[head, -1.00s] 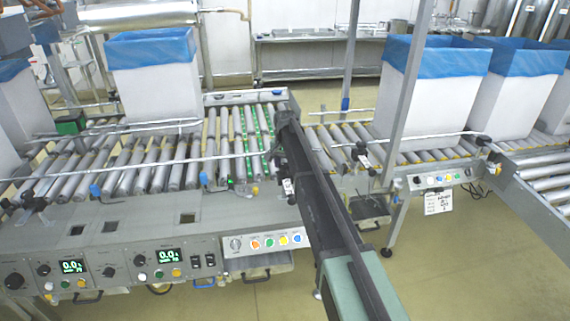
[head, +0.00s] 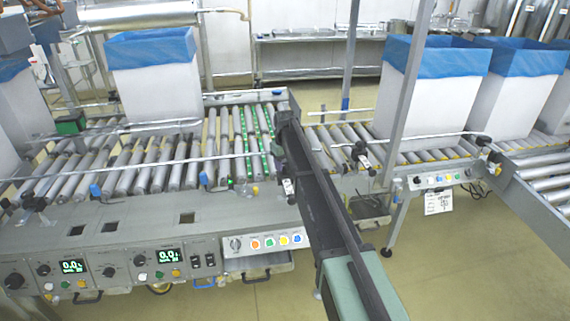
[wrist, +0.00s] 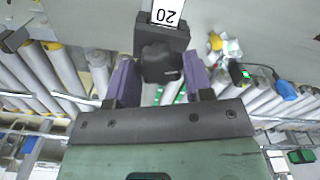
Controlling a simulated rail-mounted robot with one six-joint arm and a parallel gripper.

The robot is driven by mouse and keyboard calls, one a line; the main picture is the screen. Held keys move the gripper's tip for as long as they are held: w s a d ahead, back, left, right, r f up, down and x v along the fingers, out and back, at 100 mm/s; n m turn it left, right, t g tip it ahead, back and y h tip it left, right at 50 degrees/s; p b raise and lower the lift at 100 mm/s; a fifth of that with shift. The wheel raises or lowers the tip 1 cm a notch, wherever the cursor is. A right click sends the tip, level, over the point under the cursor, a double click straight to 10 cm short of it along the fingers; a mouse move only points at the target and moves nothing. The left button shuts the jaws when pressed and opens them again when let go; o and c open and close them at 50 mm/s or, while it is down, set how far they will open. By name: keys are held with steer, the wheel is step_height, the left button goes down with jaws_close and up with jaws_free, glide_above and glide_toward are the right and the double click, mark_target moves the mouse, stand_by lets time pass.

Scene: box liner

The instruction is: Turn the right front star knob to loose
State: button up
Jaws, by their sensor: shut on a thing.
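A dark knob (wrist: 162,62) on a black block shows in the wrist view, with a white tag (wrist: 167,12) marked 20 beyond it. My gripper (wrist: 159,80) has a purple-padded finger on each side of the knob and is shut on it. The lobes of the knob are mostly hidden, so I cannot read how far it is turned. In the head view my arm reaches to the right end of the left roller conveyor, and its dark end covers the knob. The white tag shows just below there in the head view (head: 288,187).
Guide rails (head: 130,168) run over the rollers. A white box with a blue liner (head: 153,80) stands on the left conveyor; another (head: 430,95) stands on the right one. A grey post (head: 407,95) rises right of my arm. A button panel (head: 262,242) is below left.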

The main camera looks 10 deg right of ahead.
mark_target(285, 165)
steer(key=n, duration=1.1)
steer(key=shift+n, duration=0.4)
stand_by(0.3)
steer(key=o, duration=0.9)
step_height(285, 165, up, 11)
steer(key=p, duration=1.1)
steer(key=shift+f, duration=0.1)
